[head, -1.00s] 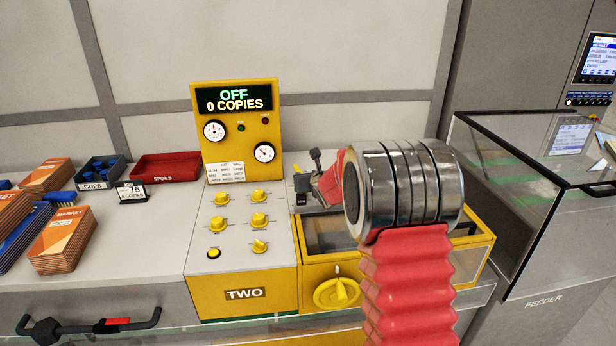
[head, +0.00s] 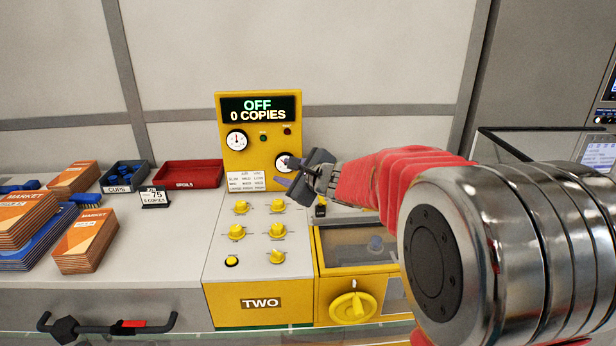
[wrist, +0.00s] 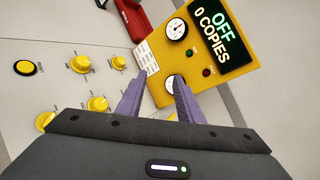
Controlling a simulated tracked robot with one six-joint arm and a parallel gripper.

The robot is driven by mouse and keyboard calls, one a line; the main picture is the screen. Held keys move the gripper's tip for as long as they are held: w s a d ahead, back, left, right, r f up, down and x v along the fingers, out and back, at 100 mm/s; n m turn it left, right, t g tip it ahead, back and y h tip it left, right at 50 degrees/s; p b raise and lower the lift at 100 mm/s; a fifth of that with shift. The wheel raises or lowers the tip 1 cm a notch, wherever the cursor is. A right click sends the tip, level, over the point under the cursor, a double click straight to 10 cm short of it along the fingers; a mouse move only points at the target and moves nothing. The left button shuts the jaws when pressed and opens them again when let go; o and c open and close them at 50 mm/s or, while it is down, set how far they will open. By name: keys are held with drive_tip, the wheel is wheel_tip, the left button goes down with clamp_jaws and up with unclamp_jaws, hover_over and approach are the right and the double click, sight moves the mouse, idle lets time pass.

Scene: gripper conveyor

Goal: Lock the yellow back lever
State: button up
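I cannot make out a yellow back lever in either view; my arm covers part of the machine's right side. The yellow machine labelled TWO (head: 240,308) has an upright yellow panel (head: 236,160) reading OFF, 0 COPIES. My gripper (head: 283,172) is in front of this panel's lower right, by the right gauge. In the wrist view my gripper (wrist: 158,85) has its two purple-grey fingers apart with nothing between them. A small black block with a pale mark (head: 320,210) shows just below my gripper, partly hidden.
Yellow knobs (head: 237,232) stand on the sloped console. A yellow-framed clear box (head: 352,250) with a large yellow dial (head: 352,306) is to the right, partly behind my arm. A red spoils tray (head: 190,174), blue cups tray (head: 124,178) and booklets (head: 88,240) lie left.

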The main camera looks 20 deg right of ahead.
drive_tip(key=s+a+n+g+y, duration=0.1)
drive_tip(key=s+a+n+g, duration=0.15)
drive_tip(key=s+n, duration=0.35)
drive_tip(key=s+a+n+g, duration=0.1)
drive_tip(key=s+a+n, duration=0.3)
drive_tip(key=s, duration=0.4)
drive_tip(key=s+a+n+g+y, duration=0.1)
drive_tip(key=s+a+n+g, duration=0.1)
drive_tip(key=s+a+n, duration=0.35)
drive_tip(key=s+d+f+n+h, duration=0.2)
drive_tip(key=s+d, duration=0.1)
drive_tip(key=s, duration=0.4)
drive_tip(key=s+d+f+n+g+h, duration=0.1)
drive_tip(key=s+d+f+n+h, duration=0.1)
drive_tip(key=s, duration=0.5)
drive_tip(key=s+d+f+n+g+h, duration=0.1)
drive_tip(key=s+d+f+n+h, duration=0.1)
drive_tip(key=s+d, duration=0.4)
drive_tip(key=shift+s+f+n, duration=0.5)
drive_tip(key=shift+n, duration=0.75)
drive_tip(key=shift+g, duration=0.25)
